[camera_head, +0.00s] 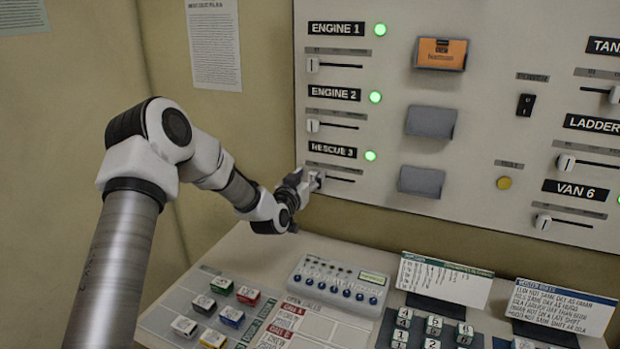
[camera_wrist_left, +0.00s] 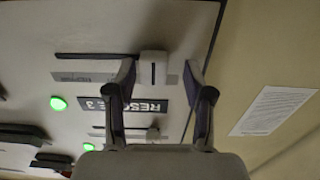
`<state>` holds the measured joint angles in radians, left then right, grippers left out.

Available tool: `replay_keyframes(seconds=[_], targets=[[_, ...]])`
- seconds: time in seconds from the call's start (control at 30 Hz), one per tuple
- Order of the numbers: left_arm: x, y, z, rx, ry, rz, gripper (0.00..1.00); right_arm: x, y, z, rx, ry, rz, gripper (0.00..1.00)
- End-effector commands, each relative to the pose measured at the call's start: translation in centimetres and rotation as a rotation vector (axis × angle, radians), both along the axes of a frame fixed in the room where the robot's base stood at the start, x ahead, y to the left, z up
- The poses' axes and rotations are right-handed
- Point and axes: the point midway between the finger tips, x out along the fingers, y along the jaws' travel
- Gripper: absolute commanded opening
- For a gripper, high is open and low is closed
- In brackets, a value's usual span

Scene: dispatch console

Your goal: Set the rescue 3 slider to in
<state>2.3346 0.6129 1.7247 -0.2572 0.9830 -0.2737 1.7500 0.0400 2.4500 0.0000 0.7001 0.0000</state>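The rescue 3 slider (camera_head: 319,177) is a small pale knob at the left end of its dark slot, below the RESCUE 3 label (camera_head: 333,150). My left gripper (camera_head: 305,180) is at this knob, partly covering it in the head view. In the left wrist view, turned about upside down, the knob (camera_wrist_left: 153,68) shows between the two spread fingertips of my left gripper (camera_wrist_left: 160,70). Gaps show on both sides, smaller on the picture's left. The slot runs left from the knob there. The position marks are too small to read. My right gripper is not in view.
The engine 2 slider (camera_head: 313,126) and engine 1 slider (camera_head: 312,65) sit above on the same panel. A grey holder (camera_head: 421,182) sticks out to the right of the slot. The desk with a button box (camera_head: 338,287) lies below.

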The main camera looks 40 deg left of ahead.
Motion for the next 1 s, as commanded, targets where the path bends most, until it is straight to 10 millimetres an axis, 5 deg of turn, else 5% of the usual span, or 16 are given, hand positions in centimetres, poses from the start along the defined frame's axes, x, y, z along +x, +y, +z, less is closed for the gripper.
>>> replay_keyframes(seconds=[0.27, 0.7, 1.0], targets=[[-0.7, -0.1, -0.1, -0.001, 0.002, 0.000, 0.52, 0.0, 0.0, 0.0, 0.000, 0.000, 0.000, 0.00], [-10.1, -2.2, -0.3, -0.010, 0.002, 0.002, 0.52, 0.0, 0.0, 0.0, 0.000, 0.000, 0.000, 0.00], [-11.4, -2.6, -0.3, -0.002, 0.004, 0.000, 0.52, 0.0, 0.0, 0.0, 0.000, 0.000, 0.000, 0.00]])
